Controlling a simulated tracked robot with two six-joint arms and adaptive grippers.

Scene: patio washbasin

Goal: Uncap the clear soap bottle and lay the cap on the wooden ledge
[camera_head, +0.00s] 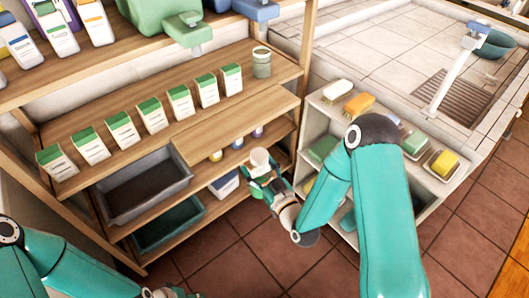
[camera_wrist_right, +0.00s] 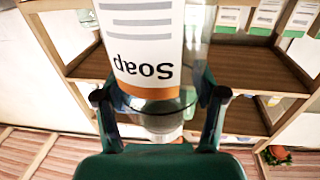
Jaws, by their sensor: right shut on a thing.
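My right gripper (camera_head: 262,175) is shut on the clear soap bottle, in front of the shelf unit. In the right wrist view the bottle (camera_wrist_right: 148,45) is between the two fingers, with a white label reading "Soap" upside down in the picture and an orange band. In the head view only a pale round part (camera_head: 259,157) of what it holds shows; I cannot tell whether this is the cap. My left gripper (camera_head: 165,292) is cut off at the bottom edge, and its fingers cannot be made out. A bare wooden ledge (camera_head: 238,127) juts from the middle shelf.
A grey bin (camera_head: 145,190) and a teal bin (camera_head: 168,228) sit lower left. A pale rack with brushes and soaps (camera_head: 416,143) stands right, partly behind my right arm.

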